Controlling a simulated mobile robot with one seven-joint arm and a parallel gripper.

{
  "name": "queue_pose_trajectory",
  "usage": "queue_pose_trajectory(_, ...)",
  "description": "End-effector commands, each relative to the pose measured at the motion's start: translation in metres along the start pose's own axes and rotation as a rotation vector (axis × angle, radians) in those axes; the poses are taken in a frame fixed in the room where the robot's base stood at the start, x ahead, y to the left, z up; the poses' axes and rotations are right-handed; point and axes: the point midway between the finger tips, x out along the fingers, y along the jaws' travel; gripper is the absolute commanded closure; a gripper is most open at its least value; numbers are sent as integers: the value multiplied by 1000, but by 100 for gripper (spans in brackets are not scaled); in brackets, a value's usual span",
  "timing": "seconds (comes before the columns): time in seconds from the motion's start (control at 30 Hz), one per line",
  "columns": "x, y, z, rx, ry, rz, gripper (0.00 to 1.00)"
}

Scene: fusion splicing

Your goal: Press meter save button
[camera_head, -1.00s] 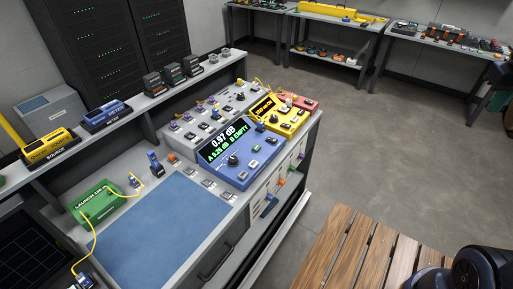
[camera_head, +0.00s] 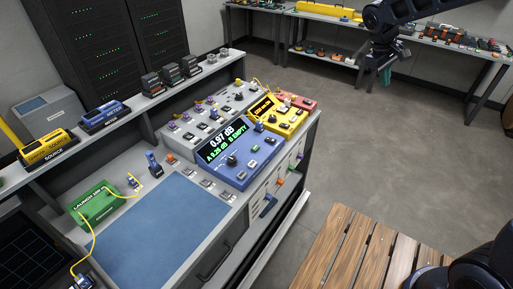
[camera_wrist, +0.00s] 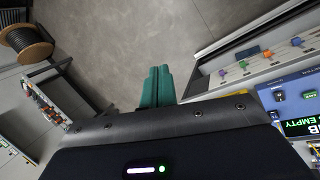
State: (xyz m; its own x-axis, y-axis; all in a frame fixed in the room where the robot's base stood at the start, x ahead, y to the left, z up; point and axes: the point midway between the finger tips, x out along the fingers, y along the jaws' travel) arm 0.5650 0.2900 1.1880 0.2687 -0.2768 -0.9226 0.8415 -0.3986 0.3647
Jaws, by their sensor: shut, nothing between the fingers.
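The blue meter (camera_head: 240,160) sits on the grey bench. Its screen reads 0.97 dB, with a second line that reads A 9.26 dB, B EMPTY. Part of the meter (camera_wrist: 285,97) also shows at the right edge of the wrist view. My gripper (camera_head: 386,76) hangs in the air at the upper right, well away from the meter. Its green fingers (camera_wrist: 157,86) are closed together and empty in the wrist view.
A yellow unit (camera_head: 277,116) and a red unit (camera_head: 303,101) stand behind the meter. A green launch box (camera_head: 95,204) with a yellow fibre is at left, beside a blue mat (camera_head: 160,232). A slatted wooden table (camera_head: 350,255) stands in front. Open floor lies to the right.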

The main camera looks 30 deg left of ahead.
Motion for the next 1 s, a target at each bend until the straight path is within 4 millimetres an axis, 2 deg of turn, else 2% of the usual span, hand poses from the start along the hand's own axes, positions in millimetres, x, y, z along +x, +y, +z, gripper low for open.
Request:
queue_pose_trajectory(0.03, 1, -13, -17, -39, -6, 15, 100)
queue_pose_trajectory(0.1, 1, -28, -36, -85, -11, 34, 100)
queue_pose_trajectory(0.27, 3, -68, -80, -190, -23, 85, 100)
queue_pose_trajectory(0.5, 5, -140, -139, -345, -35, 169, 100)
queue_pose_trajectory(0.8, 11, -244, -196, -530, -41, 286, 100)
queue_pose_trajectory(1.0, 17, -318, -222, -641, -39, 366, 100)
